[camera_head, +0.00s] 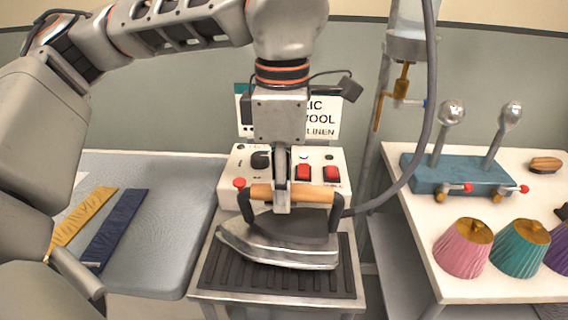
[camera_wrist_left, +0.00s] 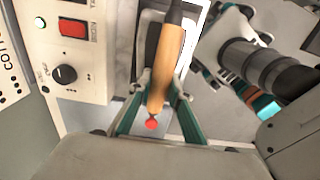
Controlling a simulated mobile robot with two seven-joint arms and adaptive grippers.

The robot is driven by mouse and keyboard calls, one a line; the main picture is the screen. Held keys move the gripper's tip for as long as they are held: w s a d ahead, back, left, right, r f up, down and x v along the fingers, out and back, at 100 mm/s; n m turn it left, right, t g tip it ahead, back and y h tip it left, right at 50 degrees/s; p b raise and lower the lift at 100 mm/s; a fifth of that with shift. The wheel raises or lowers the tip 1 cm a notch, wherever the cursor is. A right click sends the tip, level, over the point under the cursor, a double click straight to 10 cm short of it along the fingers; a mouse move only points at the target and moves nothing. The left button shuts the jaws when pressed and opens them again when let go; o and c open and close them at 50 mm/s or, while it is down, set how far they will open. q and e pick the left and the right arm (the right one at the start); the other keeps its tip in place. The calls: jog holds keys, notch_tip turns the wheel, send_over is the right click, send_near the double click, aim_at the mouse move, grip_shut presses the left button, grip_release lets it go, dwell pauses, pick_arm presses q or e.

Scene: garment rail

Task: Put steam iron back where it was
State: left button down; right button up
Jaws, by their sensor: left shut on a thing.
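The steam iron (camera_head: 285,250) has a grey metal body and a wooden handle (camera_head: 315,193). It is over the dark ribbed mat (camera_head: 280,283) of the stand; I cannot tell if it touches it. My left gripper (camera_head: 282,198) comes from above and is shut around the middle of the handle. In the left wrist view the handle (camera_wrist_left: 166,68) lies between the green fingers of my left gripper (camera_wrist_left: 158,105). A grey jointed part at the upper right of that view looks like my right arm; its jaws do not show clearly.
A white control box (camera_head: 330,173) with red switches stands right behind the iron. A grey hose (camera_head: 425,130) hangs at right. A grey board (camera_head: 165,240) with folded strips is at left. A white table (camera_head: 405,205) at right holds a blue base with levers (camera_head: 455,178) and pleated shades (camera_head: 463,250).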

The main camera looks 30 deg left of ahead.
aim_at(283, 221)
pick_arm(q)
jog(key=shift+f, duration=2.35)
jog(key=c, duration=2.3)
grip_release()
jog(key=shift+f, duration=0.1)
jog(key=o, duration=0.4)
pick_arm(e)
jog(key=shift+s+f, duration=0.25)
jog(key=shift+s, duration=0.15)
jog(key=shift+w, duration=0.1)
